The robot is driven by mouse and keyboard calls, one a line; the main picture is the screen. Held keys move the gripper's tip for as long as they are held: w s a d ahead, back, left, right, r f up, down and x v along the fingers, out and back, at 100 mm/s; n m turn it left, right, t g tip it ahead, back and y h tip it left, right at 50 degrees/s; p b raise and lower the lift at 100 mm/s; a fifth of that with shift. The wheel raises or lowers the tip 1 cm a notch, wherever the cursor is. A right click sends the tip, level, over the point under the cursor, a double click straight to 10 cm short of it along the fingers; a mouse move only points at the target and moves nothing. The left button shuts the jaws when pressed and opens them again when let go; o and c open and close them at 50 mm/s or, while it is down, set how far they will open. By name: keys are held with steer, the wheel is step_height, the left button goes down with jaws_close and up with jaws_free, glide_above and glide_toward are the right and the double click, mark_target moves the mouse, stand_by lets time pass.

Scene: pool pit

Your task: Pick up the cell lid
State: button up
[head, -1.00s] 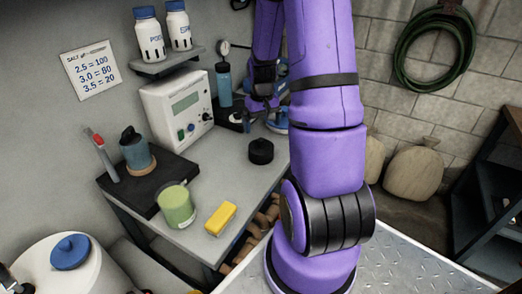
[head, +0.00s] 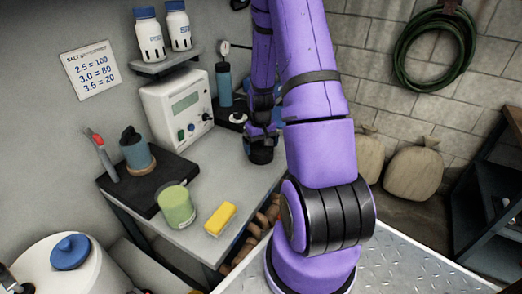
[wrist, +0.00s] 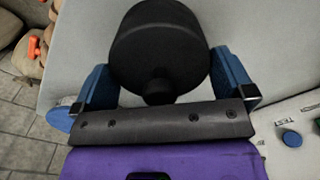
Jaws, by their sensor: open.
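The cell lid, a black round piece with a small knob (wrist: 158,45), fills the upper middle of the wrist view. It stands on the grey bench. In the head view, the black lid (head: 261,156) shows just under my gripper (head: 262,134), which partly covers it. In the wrist view my gripper (wrist: 163,68) is open. One blue finger is on each side of the lid, with the lid's near part between them. I cannot tell whether either finger touches it.
On the bench (head: 222,170) stand a grey meter box (head: 178,110), a green jar (head: 176,206) and a yellow block (head: 220,218). A black mat (head: 125,187) carries a dark-topped bottle (head: 137,152). Bottles stand on a wall shelf (head: 165,64) above the meter.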

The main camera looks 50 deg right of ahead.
steer(key=shift+f, duration=0.45)
steer(key=c, duration=0.5)
steer(key=shift+r, duration=0.2)
